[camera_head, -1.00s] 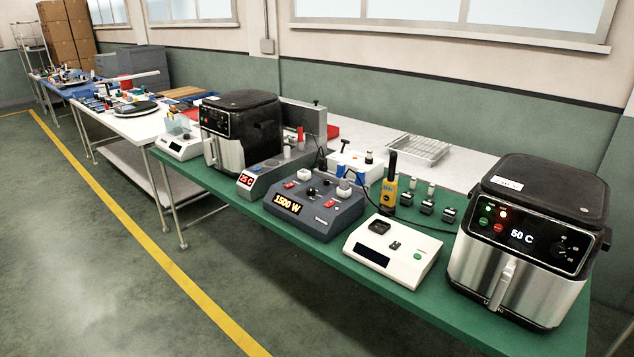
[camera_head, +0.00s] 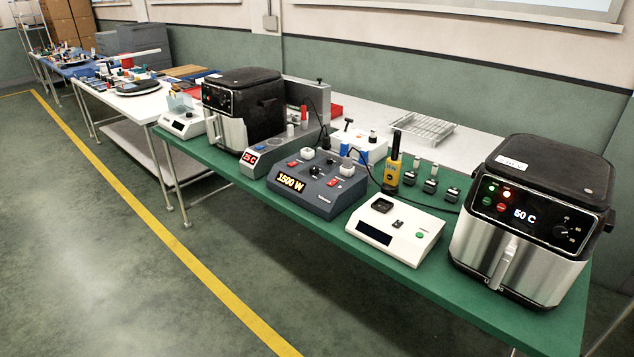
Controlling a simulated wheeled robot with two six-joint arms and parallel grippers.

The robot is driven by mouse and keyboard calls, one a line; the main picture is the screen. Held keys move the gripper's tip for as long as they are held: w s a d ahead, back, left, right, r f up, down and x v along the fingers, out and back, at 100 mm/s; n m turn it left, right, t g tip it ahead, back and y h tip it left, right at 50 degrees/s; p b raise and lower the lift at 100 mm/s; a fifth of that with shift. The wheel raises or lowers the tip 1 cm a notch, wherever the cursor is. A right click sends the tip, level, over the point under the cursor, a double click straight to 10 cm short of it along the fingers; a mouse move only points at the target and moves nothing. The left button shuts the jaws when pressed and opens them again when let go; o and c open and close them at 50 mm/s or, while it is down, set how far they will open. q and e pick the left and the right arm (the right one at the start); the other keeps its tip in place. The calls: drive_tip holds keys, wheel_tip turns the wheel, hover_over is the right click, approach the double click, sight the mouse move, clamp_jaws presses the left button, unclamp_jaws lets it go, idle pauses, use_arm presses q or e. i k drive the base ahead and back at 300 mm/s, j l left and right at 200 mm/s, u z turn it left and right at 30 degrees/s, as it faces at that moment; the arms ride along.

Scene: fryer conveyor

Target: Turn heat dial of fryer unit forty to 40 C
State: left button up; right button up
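A black and steel fryer (camera_head: 520,260) stands at the right end of the green table. Neither of my grippers shows in the head view.
The floor in front is clear, with a yellow line (camera_head: 190,255).

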sight(560, 230)
drive_tip(key=z, duration=1.35)
